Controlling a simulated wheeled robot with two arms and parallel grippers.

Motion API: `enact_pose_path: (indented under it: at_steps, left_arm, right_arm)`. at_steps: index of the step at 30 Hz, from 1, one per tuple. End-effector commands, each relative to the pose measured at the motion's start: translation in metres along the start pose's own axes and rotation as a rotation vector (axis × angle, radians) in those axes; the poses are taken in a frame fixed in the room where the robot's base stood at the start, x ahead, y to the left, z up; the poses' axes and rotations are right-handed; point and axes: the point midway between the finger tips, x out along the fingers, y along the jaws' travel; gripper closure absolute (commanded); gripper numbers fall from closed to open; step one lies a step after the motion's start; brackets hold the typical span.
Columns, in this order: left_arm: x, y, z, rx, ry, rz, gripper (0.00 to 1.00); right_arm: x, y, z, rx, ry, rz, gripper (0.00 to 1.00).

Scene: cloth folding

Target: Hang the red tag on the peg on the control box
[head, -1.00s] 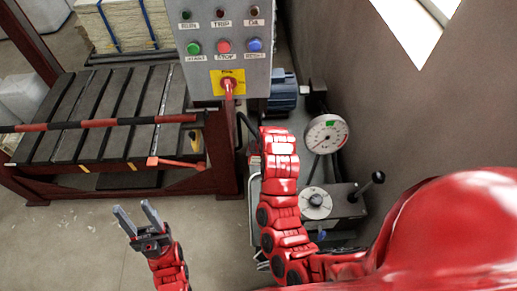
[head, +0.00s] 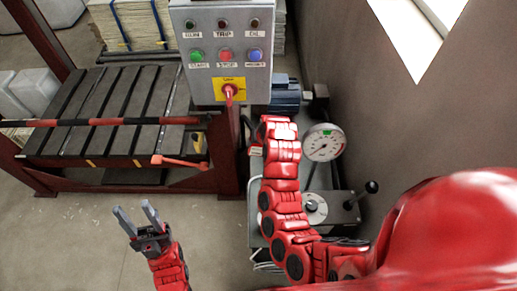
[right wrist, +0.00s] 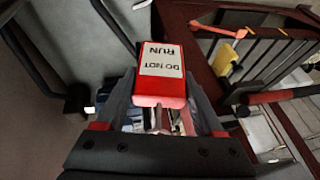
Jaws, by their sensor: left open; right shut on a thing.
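The red tag (right wrist: 161,92) has a white label reading DO NOT RUN, upside down in the right wrist view. My right gripper (right wrist: 161,80) is shut on it, one finger on each side. The grey control box (head: 180,75) has lamps, buttons and a red switch handle (head: 229,92) on a yellow plate. I cannot make out a separate peg. My left gripper (head: 138,222) is open and empty over the floor.
A dark red press frame with a slatted bed (head: 105,110) stands left of the box, crossed by a black-and-red bar (head: 80,122). A round gauge (head: 323,142) and a lever unit stand right of my right arm. Open floor (head: 75,230) lies at lower left.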

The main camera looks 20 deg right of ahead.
Motion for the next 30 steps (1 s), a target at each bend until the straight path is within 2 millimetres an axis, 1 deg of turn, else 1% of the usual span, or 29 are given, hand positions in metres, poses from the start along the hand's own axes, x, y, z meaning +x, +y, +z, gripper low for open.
enact_pose_path:
  at_steps: [6,21,24,30]
  left_arm:
    - [-0.008,0.000,0.001,0.000,0.000,0.000,0.50]
    - [-0.022,0.001,0.004,0.000,0.000,0.000,0.50]
    - [-0.030,0.002,0.005,0.000,0.000,0.000,0.50]
    - [-0.040,0.002,0.007,0.000,0.000,0.000,0.50]
  right_arm:
    - [0.009,0.001,-0.012,0.000,-0.002,0.000,0.87]
    - [0.022,0.002,-0.043,0.000,0.001,0.001,0.87]
    - [0.029,0.002,-0.044,-0.001,-0.001,0.000,0.87]
    - [0.035,0.003,-0.049,-0.001,-0.002,0.001,0.87]
